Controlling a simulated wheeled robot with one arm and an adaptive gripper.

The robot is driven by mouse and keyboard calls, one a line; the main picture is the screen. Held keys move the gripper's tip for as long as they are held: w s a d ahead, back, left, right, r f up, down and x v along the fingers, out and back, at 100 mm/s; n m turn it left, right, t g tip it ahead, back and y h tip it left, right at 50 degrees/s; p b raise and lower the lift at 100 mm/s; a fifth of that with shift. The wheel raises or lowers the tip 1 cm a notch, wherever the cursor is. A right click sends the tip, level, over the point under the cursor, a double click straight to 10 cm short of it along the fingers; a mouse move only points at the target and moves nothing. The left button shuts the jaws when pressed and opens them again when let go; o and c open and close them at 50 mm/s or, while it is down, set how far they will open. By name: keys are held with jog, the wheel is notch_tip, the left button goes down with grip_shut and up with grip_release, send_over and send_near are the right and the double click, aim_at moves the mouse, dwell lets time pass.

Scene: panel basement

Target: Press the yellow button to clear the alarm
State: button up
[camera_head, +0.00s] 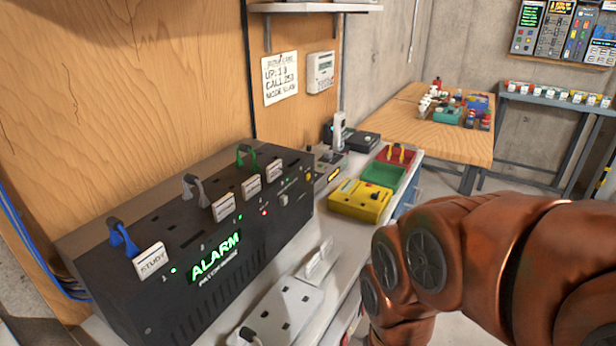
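A black panel box (190,240) stands on a pale bench at the left, its front lit with green "ALARM" lettering (215,257). A small yellow piece (308,176), which looks like the yellow button, is at the right end of the panel's front face. A pale square button (283,200) and a small red light (263,213) sit to its left. Blue, grey and green plugs with white tags, one reading "STUDY" (150,260), stand along the panel's top. My copper arm fills the lower right; my gripper is out of view.
A yellow box with a black knob (360,201), a green tray (384,179) and a red tray (398,156) lie right of the panel. A white power strip (285,310) lies in front. A wooden table (415,120) with small items stands behind.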

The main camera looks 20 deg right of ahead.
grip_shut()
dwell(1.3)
